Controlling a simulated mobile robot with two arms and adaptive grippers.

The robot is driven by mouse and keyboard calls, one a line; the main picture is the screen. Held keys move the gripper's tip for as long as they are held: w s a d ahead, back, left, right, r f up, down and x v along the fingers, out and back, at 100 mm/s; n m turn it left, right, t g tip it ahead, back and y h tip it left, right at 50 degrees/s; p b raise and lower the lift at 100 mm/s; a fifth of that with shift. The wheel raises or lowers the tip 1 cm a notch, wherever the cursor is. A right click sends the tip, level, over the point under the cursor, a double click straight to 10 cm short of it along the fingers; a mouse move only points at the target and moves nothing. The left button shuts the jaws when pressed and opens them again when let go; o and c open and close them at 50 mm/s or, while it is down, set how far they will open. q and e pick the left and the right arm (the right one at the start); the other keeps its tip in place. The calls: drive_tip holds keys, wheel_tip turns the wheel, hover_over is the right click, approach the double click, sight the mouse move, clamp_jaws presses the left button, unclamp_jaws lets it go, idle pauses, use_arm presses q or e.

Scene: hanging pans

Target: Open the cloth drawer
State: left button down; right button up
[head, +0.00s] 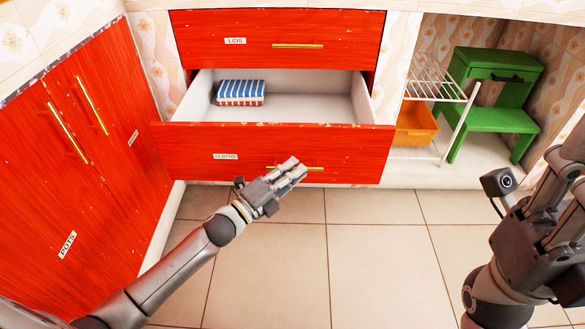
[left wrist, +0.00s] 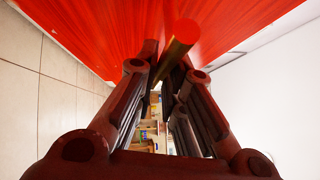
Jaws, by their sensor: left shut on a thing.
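The cloth drawer (head: 345,143) has a red front with a "CLOTHS" label and is pulled well out, with its pale inside showing. A blue-and-white striped folded cloth (head: 241,90) with red stripes on its near side lies at the back left inside. My left gripper (head: 294,168) is shut on the brass bar handle (head: 315,168) of this drawer. The left wrist view shows the handle (left wrist: 180,42) at the fingertips against the red front. My right gripper (head: 568,172) hangs at the right edge, away from the drawer; its fingertips are partly cut off.
The "LIDS" drawer (head: 345,40) above is shut. A red "POTS" cupboard (head: 95,150) with two brass handles stands shut at the left. At the right are a white wire rack (head: 432,88), an orange bin (head: 415,125) and a green stool (head: 490,117). Tiled floor (head: 325,260) in front is clear.

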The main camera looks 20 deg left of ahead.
use_arm(q)
drive_tip(key=c, duration=1.5)
unclamp_jaws()
drive_tip(key=v, duration=1.2)
